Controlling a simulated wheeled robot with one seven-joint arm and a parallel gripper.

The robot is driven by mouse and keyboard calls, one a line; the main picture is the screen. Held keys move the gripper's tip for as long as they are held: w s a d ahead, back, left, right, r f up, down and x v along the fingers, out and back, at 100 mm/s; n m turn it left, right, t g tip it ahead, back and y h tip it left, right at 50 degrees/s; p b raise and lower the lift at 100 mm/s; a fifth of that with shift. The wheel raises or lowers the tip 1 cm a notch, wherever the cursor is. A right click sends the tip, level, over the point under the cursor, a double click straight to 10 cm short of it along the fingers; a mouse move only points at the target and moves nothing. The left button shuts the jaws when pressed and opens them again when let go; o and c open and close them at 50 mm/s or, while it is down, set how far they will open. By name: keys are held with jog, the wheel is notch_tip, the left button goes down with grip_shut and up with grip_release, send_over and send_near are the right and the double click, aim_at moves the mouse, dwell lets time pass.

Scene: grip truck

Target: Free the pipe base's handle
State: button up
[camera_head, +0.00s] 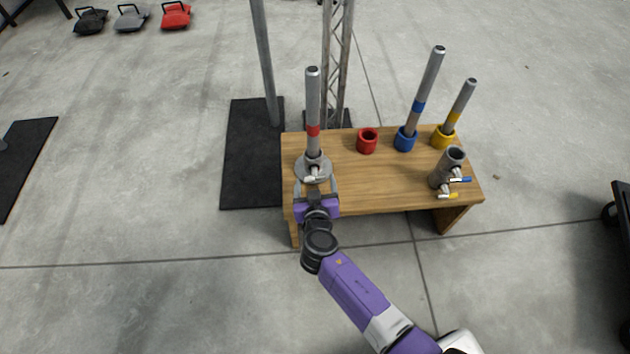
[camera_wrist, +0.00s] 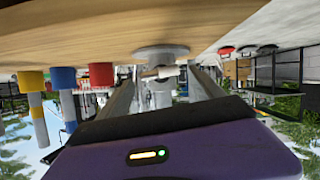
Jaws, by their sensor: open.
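The pipe base (camera_head: 314,168) is a round grey metal piece at the left end of the wooden table, with a socket and a light-coloured handle (camera_head: 311,179) on its near side. A grey pipe with a red band (camera_head: 313,100) stands upright in it. My gripper (camera_head: 315,186) is open at the near side of the base, its fingers spread to either side of the handle. In the wrist view, which is upside down, the base (camera_wrist: 162,52) and the whitish handle (camera_wrist: 160,72) show between the two fingers. I cannot tell whether a finger touches them.
The wooden table (camera_head: 375,185) also bears an empty red cup (camera_head: 367,141), a blue cup (camera_head: 405,138) and a yellow cup (camera_head: 443,136) holding pipes, and a grey clamp piece (camera_head: 449,168) at right. A truss (camera_head: 337,60) and a pole (camera_head: 264,60) stand behind. The table's middle is clear.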

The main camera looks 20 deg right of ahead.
jog(key=shift+x, duration=0.9)
jog(key=shift+c, duration=0.5)
jog(key=c, duration=1.3)
jog(key=shift+f+b, duration=0.1)
jog(key=shift+b, duration=0.35)
jog(key=shift+a+f+n+h+b, duration=0.2)
jog(key=shift+n+h+b, duration=0.5)
jog(key=shift+n+b, duration=0.4)
jog(key=shift+a+r+n+h+b, duration=0.1)
jog(key=shift+n+h+b, duration=0.6)
jog(key=shift+n+b, duration=0.5)
